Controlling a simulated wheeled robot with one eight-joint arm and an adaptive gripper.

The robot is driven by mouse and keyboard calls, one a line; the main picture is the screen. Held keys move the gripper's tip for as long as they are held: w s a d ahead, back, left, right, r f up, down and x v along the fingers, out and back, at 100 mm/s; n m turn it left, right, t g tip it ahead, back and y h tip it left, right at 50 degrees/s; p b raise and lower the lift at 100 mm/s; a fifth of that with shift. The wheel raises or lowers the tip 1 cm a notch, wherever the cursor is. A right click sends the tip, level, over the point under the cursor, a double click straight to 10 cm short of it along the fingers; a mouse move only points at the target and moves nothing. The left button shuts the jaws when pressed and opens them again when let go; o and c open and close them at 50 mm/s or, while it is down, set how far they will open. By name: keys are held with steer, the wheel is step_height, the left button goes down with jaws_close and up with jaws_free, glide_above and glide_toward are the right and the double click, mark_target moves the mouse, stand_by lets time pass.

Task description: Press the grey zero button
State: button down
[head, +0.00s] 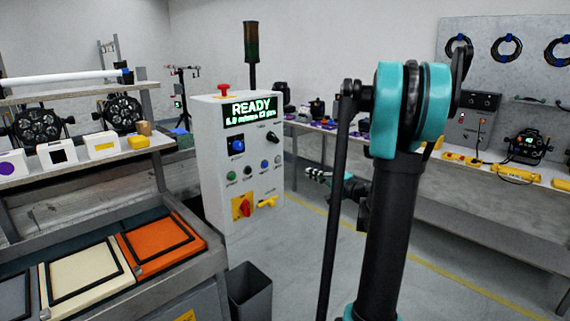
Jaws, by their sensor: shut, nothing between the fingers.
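A white control cabinet (213,150) stands at centre left, its front panel facing me. My arm hides part of the wrist behind the gripper.
The panel also has a lit READY display (248,110), a blue knob (237,146) and a red-yellow switch (242,206). A red mushroom button (224,89) sits on top. A dark bin (250,291) stands below. A workbench (168,287) with framed filters fills the lower left.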

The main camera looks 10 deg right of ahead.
mark_target(279, 160)
steer(key=x, duration=1.4)
steer(key=shift+f, duration=0.1)
steer(key=shift+a, duration=0.1)
